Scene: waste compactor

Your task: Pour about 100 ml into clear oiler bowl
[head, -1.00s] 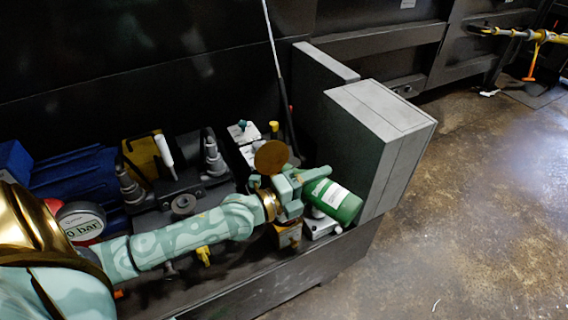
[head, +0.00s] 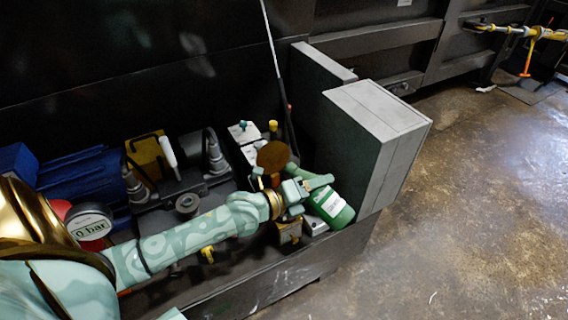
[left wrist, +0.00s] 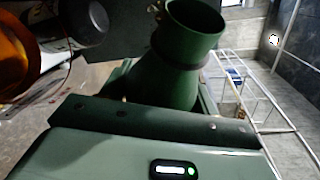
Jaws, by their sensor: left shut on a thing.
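A green bottle (head: 342,215) with a white label is in my left gripper (head: 318,184), which is shut on it. It lies tilted in the head view, its base to the lower right and its narrow end to the upper left. In the left wrist view the bottle's open green mouth (left wrist: 197,18) and neck show beyond my gripper. A round amber-brown piece (head: 273,155) is close to the upper left of the bottle's narrow end. I cannot tell whether it is the oiler bowl; no clear bowl shows plainly. My right gripper is not in view.
A large grey cabinet (head: 375,130) stands right beside the bottle. A pressure gauge (head: 88,221), a blue motor (head: 75,178) and several fittings fill the dark tray. In the left wrist view an amber part (left wrist: 14,58) and a dark cylinder (left wrist: 75,22) are at left. Floor at right is clear.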

